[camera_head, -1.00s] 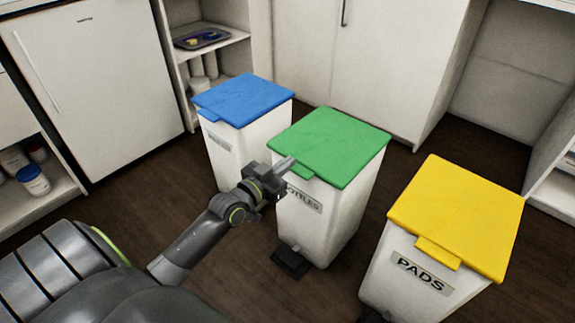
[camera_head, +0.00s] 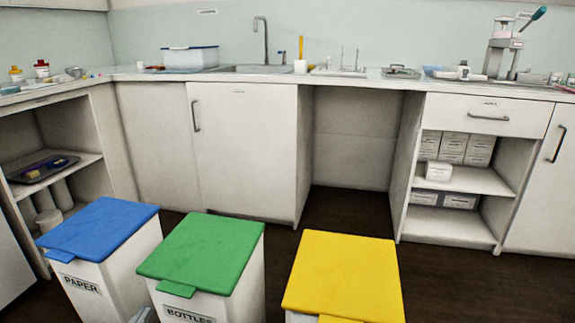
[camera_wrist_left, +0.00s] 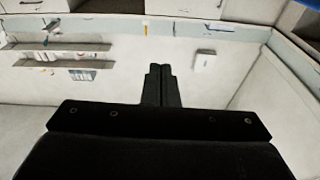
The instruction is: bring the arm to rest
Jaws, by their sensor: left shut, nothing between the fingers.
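My left gripper (camera_wrist_left: 160,72) shows in the left wrist view with its two dark fingers together and nothing between them. The rest of the left arm is out of the head view. My right gripper is in neither view.
A yellow-lidded bin (camera_head: 343,275) stands right of the green one; all lids look closed. White cabinets (camera_head: 245,150) and a counter (camera_head: 350,77) with a sink and lab items line the back. Dark floor (camera_head: 450,275) is clear at right.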

